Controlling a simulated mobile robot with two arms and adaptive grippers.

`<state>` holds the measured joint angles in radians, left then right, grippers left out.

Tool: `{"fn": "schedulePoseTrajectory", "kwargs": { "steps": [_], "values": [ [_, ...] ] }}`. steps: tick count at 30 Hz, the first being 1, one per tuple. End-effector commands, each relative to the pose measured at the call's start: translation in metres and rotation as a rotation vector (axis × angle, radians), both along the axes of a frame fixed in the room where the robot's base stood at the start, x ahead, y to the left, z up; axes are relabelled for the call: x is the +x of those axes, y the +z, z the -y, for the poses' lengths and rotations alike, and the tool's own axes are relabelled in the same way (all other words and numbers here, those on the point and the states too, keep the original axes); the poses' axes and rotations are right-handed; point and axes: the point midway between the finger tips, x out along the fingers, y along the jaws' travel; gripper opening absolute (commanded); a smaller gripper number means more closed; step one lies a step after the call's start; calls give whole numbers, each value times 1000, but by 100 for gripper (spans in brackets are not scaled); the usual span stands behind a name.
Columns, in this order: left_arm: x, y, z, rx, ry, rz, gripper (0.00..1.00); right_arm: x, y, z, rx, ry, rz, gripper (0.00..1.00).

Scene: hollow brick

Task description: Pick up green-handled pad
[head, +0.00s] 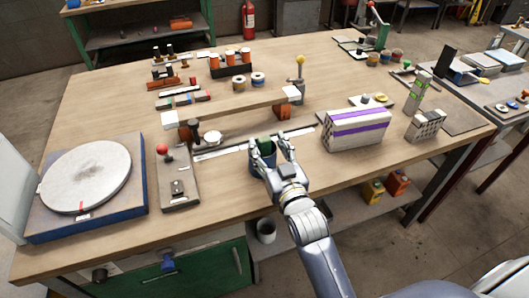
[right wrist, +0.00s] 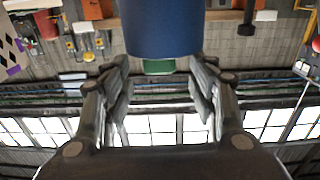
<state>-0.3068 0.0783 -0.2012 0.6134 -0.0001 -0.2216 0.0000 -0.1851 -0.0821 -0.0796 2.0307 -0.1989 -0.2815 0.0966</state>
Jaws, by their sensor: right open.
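A green piece (head: 264,147), which looks like the pad's green handle, sits at the mouth of a dark blue cup (head: 262,160) near the table's front middle. The rest of the pad is hidden. My right gripper (head: 270,146) is open, with its fingers on either side of the green piece at the cup. In the right wrist view, the blue cup (right wrist: 162,28) fills the top centre, with the green piece (right wrist: 159,67) at its edge between the open fingers (right wrist: 160,85). I cannot tell whether the fingers touch anything. My left gripper is not in view.
A round grey plate (head: 86,177) on a blue base stands at the left. A board with a red knob (head: 162,149) is left of the cup. A long wooden bar (head: 235,107) lies behind it. A white block with purple stripes (head: 355,130) stands to the right.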

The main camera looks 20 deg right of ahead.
Motion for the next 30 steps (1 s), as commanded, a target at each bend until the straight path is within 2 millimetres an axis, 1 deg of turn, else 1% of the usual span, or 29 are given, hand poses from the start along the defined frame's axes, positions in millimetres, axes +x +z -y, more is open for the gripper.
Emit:
{"fn": "schedulePoseTrajectory", "kwargs": {
  "steps": [1,3,6,11,15,16,17,18,20,21,23,30],
  "values": [
    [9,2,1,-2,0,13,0,9,2,0,0,0,2,53],
    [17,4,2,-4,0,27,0,19,1,0,0,0,1,53],
    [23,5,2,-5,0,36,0,30,1,0,-1,-1,1,53],
    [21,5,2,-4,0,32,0,35,0,0,-1,0,0,53],
    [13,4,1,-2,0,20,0,35,0,0,-1,0,0,53],
    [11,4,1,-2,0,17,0,35,0,0,-1,0,0,51],
    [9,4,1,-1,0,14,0,35,0,0,-1,0,0,44],
    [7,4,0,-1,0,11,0,35,0,0,-1,0,0,35],
    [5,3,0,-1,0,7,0,34,0,0,-1,0,0,22],
    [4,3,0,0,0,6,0,34,0,0,-1,0,0,13],
    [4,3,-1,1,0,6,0,34,0,0,-1,0,0,0],
    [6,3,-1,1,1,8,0,34,1,0,0,0,1,0]
  ]
}}
